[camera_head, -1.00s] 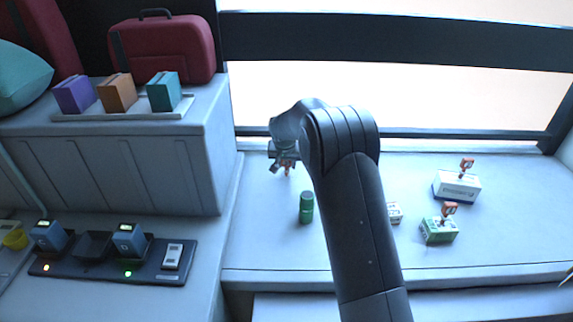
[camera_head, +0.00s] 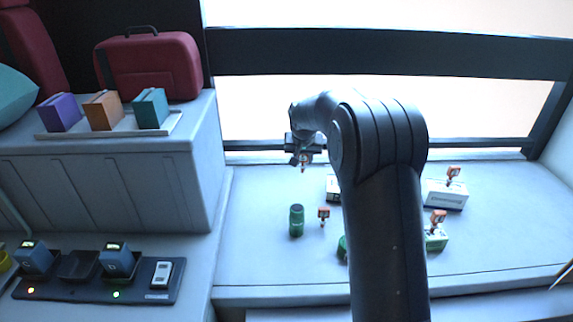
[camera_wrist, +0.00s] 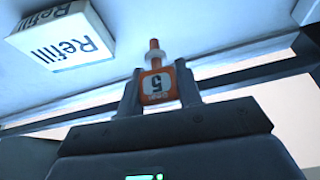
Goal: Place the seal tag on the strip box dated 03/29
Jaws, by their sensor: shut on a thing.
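My gripper (camera_head: 304,160) is shut on an orange and white seal tag (camera_wrist: 157,86) marked 5, held above the back of the counter. Its orange stem points away from the jaws. A white box (camera_wrist: 66,40) reading "Refill" lies to its left in the wrist view, apart from it. In the head view, a white box (camera_head: 333,188) shows partly beside my arm. A white box (camera_head: 446,195) and a green-and-white box (camera_head: 437,238) at right each carry an orange tag. I cannot read a 03/29 date on any box.
A green bottle (camera_head: 297,221) and a small orange tag (camera_head: 323,215) stand on the counter (camera_head: 260,265). A green object (camera_head: 342,249) is mostly hidden by my arm. The raised cabinet (camera_head: 110,180) bounds the left. The counter's front left is clear.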

